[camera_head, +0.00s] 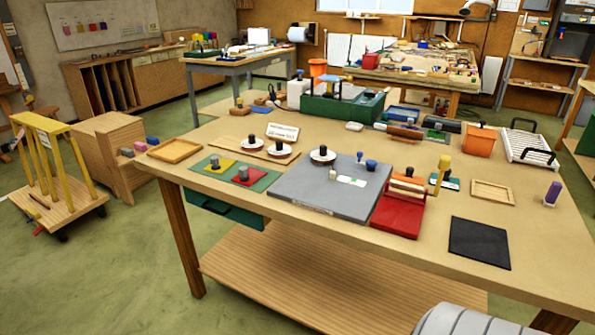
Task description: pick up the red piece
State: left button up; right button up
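A flat red piece (252,181) with a grey knob on top lies on a green mat (262,188) at the left part of the wooden table. A similar yellow piece (225,165) with a grey knob lies beside it on the left. Neither gripper is in view. A rounded grey shape at the bottom right edge seems to be part of my own body.
A large grey board (300,192) lies right of the green mat, with a red tray-like fixture (397,220) beyond it. A dark mat (480,242) lies near the front right. A wooden tray (175,151) sits at the left edge.

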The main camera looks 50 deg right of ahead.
aim_at(247, 177)
jog(key=z, duration=2.75)
jog(key=u, duration=1.55)
jog(key=i+l+z, duration=0.3)
jog(key=i, duration=0.15)
jog(key=i+z, duration=0.25)
jog(key=i, duration=0.15)
